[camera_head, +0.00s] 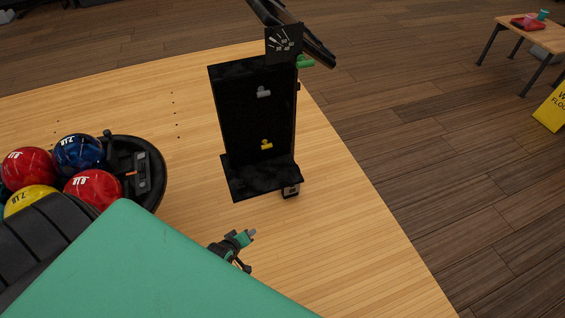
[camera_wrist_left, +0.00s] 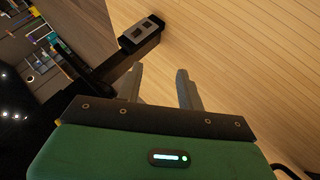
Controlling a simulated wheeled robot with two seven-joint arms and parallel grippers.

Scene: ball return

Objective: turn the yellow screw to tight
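The yellow screw (camera_head: 267,144), with a winged head, is on the lower part of the upright black panel (camera_head: 235,115). Its wings look roughly level; how tight it is cannot be told. A similar grey screw (camera_head: 263,92) is higher on the panel. My left gripper (camera_head: 252,232) is below and in front of the panel, well apart from the yellow screw. In the left wrist view its two fingers (camera_wrist_left: 161,84) stand apart with nothing between them, so it is open. The yellow screw cannot be made out there. My right gripper is not in view.
A black dial plate (camera_head: 284,43) and a green part (camera_head: 306,62) are at the panel's top. The panel's black base (camera_head: 262,178) juts forward. A black ball rack (camera_head: 150,196) with several bowling balls stands left.

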